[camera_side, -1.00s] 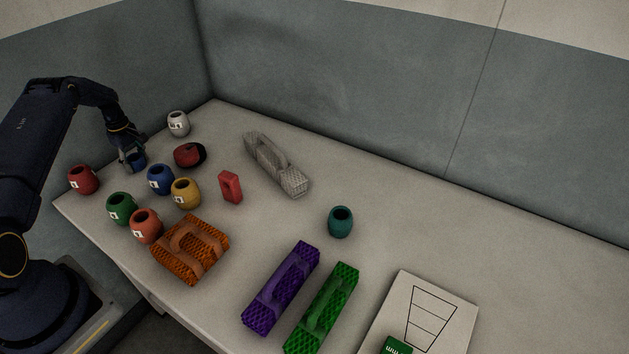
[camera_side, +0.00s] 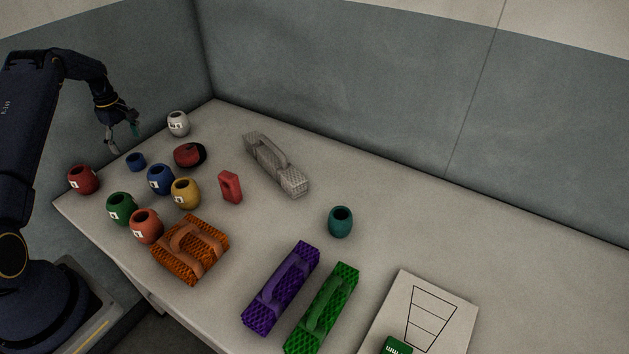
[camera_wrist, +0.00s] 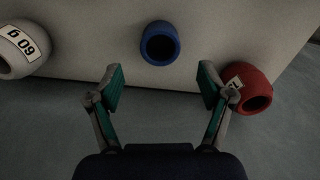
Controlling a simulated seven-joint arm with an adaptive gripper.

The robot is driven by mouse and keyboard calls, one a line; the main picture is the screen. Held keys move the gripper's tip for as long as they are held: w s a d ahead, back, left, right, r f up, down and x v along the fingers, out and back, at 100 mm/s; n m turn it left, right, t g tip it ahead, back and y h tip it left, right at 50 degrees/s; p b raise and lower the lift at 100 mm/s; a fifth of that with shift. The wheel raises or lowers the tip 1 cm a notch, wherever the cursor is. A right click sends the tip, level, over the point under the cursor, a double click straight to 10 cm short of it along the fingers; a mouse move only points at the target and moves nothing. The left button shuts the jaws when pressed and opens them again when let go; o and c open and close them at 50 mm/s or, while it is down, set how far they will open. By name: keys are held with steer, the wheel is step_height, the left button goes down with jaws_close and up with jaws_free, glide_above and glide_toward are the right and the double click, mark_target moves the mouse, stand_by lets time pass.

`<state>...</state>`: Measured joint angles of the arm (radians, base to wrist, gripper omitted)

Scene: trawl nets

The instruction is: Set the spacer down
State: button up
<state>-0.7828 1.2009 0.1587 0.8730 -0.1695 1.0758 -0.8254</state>
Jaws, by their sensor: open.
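My gripper (camera_side: 124,142) is open and empty, raised above the table and apart from the blue ring. In the wrist view my gripper (camera_wrist: 159,85) has its two green-padded fingers spread wide with nothing between them.
The table (camera_side: 400,235) is clear at centre right.

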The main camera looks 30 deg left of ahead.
steer(key=w+d+r+m, duration=0.25)
steer(key=d+r, duration=0.25)
steer(key=r, duration=0.7)
steer(key=d+r+m+t, duration=0.2)
steer(key=d+r+m, duration=0.3)
steer(key=d+r, duration=1)
steer(key=s+d+r+m+t, duration=0.1)
steer(key=s+d+r+m, duration=0.2)
steer(key=d, duration=0.5)
steer(key=s+d+r+m+t, duration=0.1)
steer(key=s+d+m, duration=0.2)
steer(key=s+d, duration=0.35)
steer(key=s+d+f+m+t, duration=0.1)
steer(key=s+d+f+m, duration=0.2)
steer(key=s+d+m, duration=0.3)
steer(key=s+d, duration=0.3)
steer(key=s, duration=0.2)
steer(key=shift+s+d+t, duration=0.15)
steer(key=shift+s+t, duration=0.15)
steer(key=shift+s, duration=0.1)
